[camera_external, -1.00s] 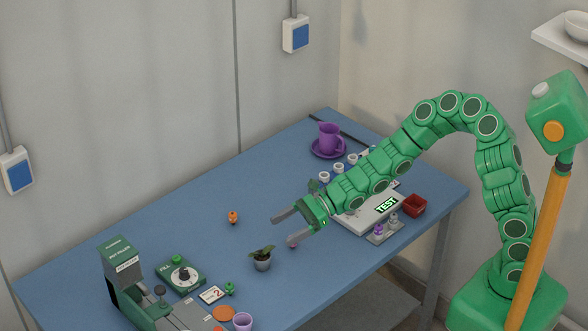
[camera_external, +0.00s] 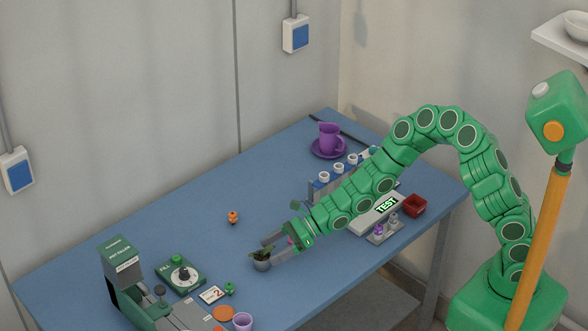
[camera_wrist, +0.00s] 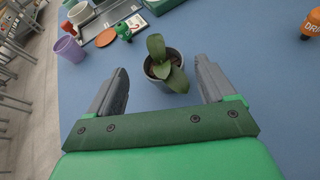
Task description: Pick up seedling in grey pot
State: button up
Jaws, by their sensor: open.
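The seedling (camera_external: 263,253) has a few broad dark green leaves and stands upright in a small grey pot (camera_external: 261,266) on the blue table. In the wrist view the seedling (camera_wrist: 158,58) and its grey pot (camera_wrist: 147,68) lie ahead, between the lines of the two fingers. My gripper (camera_external: 269,249) is open and low over the table, with its fingertips at the pot. In the wrist view the open fingers (camera_wrist: 163,78) flank the pot on both sides, with a gap on each side. Nothing is held.
A purple cup (camera_external: 243,321), an orange disc (camera_external: 223,313) and a green dial device (camera_external: 181,275) are left of the pot. A small orange bottle (camera_external: 233,217) stands behind it. A test device (camera_external: 378,213) and red box (camera_external: 414,205) are at right. The table's middle is mostly clear.

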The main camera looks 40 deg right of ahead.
aim_at(263, 257)
jog(key=shift+x, duration=1.95)
jog(key=shift+w+d, duration=0.1)
jog(key=c, duration=1.1)
jog(key=shift+r, duration=0.85)
jog(key=shift+s+d+r, duration=1.3)
jog(key=shift+s+r, duration=0.55)
jog(key=shift+s, duration=0.05)
jog(key=shift+s+d+r, duration=1.3)
jog(key=shift+s+r, duration=0.6)
jog(key=shift+s, duration=0.05)
jog(key=shift+s+d+r, duration=1.35)
jog(key=shift+s+r, duration=0.5)
jog(key=shift+s, duration=0.05)
